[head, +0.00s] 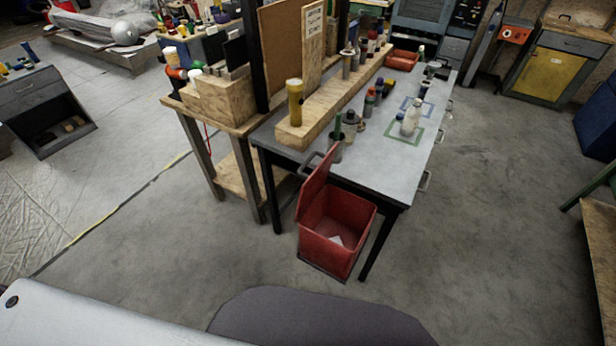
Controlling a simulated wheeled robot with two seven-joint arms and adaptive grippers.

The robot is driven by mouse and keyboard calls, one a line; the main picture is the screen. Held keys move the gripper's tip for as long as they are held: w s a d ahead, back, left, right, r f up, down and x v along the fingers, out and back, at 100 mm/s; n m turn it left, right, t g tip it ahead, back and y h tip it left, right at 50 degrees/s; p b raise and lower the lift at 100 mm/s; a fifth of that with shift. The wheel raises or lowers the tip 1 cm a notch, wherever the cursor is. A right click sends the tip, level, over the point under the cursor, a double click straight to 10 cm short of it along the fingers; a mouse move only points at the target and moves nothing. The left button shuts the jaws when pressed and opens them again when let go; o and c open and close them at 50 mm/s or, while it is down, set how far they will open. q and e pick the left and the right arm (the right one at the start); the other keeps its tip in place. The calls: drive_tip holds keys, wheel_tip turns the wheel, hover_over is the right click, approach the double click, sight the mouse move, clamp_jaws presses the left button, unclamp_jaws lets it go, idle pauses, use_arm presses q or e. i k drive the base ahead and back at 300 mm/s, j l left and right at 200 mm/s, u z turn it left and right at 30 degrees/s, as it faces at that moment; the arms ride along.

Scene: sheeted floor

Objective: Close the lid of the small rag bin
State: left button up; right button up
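The small rag bin (328,252) is a red box on the floor at the near end of the workbench. Its red lid (316,187) stands up, tilted open on the bin's left side, with a grey handle (308,164) near the top. The bin's mouth is open to view, and a pale scrap (336,240) lies inside. Neither of my grippers shows in the head view.
The grey-topped workbench (375,170) stands right behind the bin, and its front leg (380,243) is close to the bin's right side. A wooden bench (222,125) is at the left. Concrete floor (470,260) is clear to the right and left-front.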

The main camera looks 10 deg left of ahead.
sight(311, 187)
drive_tip(key=i+j+z, duration=0.15)
drive_tip(key=j, duration=0.15)
drive_tip(key=i+j+z, duration=0.15)
drive_tip(key=j, duration=0.2)
drive_tip(key=j+z, duration=0.2)
drive_tip(key=i+j+z, duration=0.2)
drive_tip(key=j, duration=0.3)
drive_tip(key=i, duration=0.05)
